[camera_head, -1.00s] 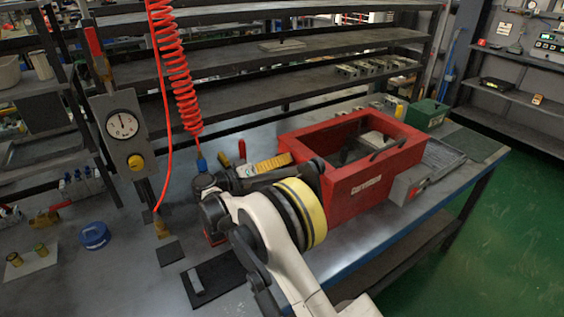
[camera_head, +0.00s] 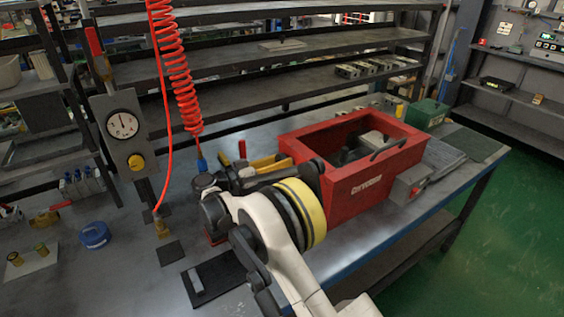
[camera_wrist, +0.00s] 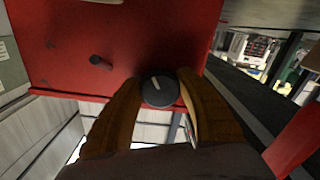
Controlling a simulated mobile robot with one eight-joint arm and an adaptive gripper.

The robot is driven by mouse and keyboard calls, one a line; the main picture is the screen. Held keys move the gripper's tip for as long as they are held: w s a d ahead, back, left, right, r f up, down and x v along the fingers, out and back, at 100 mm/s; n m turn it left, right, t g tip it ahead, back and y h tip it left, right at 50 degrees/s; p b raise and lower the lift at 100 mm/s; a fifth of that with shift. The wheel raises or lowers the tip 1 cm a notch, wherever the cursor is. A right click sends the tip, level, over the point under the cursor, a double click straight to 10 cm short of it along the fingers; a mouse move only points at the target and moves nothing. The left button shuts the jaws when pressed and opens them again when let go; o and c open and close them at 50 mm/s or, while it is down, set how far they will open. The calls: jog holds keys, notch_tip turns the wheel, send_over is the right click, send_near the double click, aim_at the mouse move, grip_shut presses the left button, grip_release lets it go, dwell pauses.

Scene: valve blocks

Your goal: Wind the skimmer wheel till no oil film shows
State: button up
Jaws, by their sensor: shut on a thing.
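A dark round wheel (camera_wrist: 158,88) with a pale pointer mark sits on the face of the red tank (camera_wrist: 130,30). My gripper (camera_wrist: 160,92), with two brown-orange fingers, is shut around the wheel, one finger on each side. In the head view the open-topped red tank (camera_head: 365,187) stands on the bench. My yellow-orange fingers (camera_head: 268,162) reach its left side there, and the wheel is hidden. Dark and grey parts show inside the tank; I cannot tell whether an oil film lies there.
A small black knob (camera_wrist: 100,61) sticks out of the red face beside the wheel. A grey box with a red button (camera_head: 411,184) is at the tank's front right. A red coiled hose (camera_head: 177,75) and a gauge post (camera_head: 123,130) stand left. A blue round item (camera_head: 95,235) lies on the bench.

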jog(key=o, duration=1.2)
jog(key=v, duration=1.2)
